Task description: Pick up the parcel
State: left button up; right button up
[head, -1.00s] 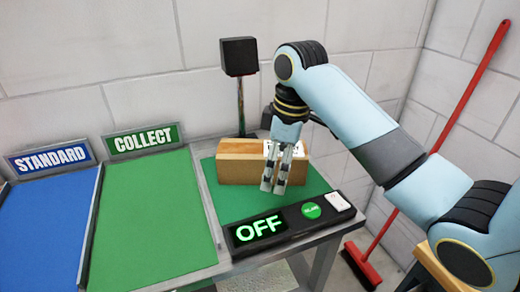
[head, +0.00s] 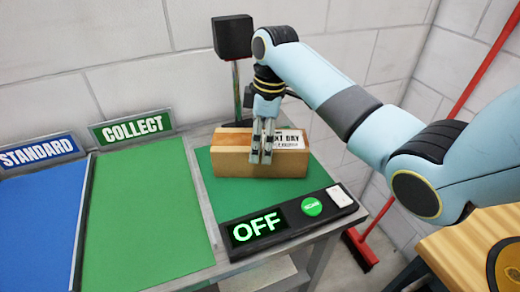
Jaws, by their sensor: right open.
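The parcel (head: 232,161) is a brown box on the green mat of the bench. A white label (head: 290,139) reading "NEXT DAY" is on its right part. My right gripper (head: 261,161) points down in front of the parcel's near face, its fingers covering part of the box. The fingers are open with a narrow gap, and nothing shows held between them. I cannot tell whether they touch the box. My left gripper is not in view.
A black panel (head: 285,219) with a lit "OFF" display and a green button lies along the mat's front. A black box on a post (head: 232,37) stands behind the parcel. Green "COLLECT" (head: 145,215) and blue "STANDARD" (head: 35,225) areas at left are empty. A red broom (head: 362,250) leans at right.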

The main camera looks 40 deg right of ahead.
jog(key=shift+w+f, duration=0.1)
jog(key=shift+f, duration=0.7)
jog(key=shift+r, duration=0.1)
jog(key=c, duration=1.5)
